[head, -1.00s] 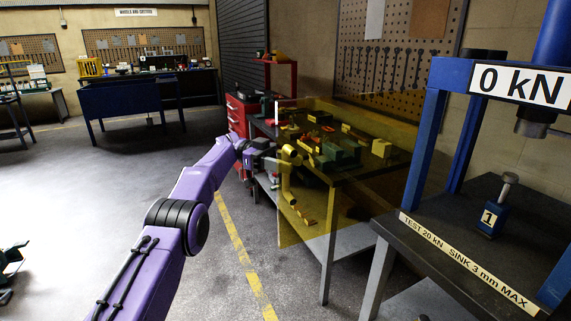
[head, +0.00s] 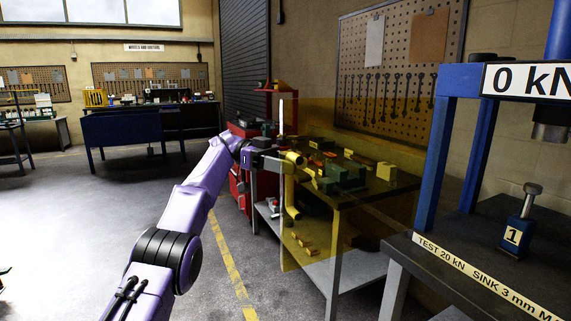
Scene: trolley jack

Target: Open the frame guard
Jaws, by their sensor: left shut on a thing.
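The frame guard (head: 310,235) is a see-through yellow panel left of the blue press frame (head: 433,165). It stands out from the frame's left side, in front of a workbench. A yellow tubular handle (head: 291,195) is at its left edge. My left gripper (head: 286,161), on the purple arm, is shut on the top of the handle; the fingertips are small and partly hidden there. On the press table (head: 455,240) a small blue jack (head: 516,233) marked 1 stands upright under the ram. My right gripper is not in view.
Behind the guard, a workbench (head: 375,192) holds a green block and other small parts. A red tool cabinet (head: 238,180) stands left of it. The press sign (head: 527,83) reads 0 kN. The floor (head: 110,225) at left is largely clear.

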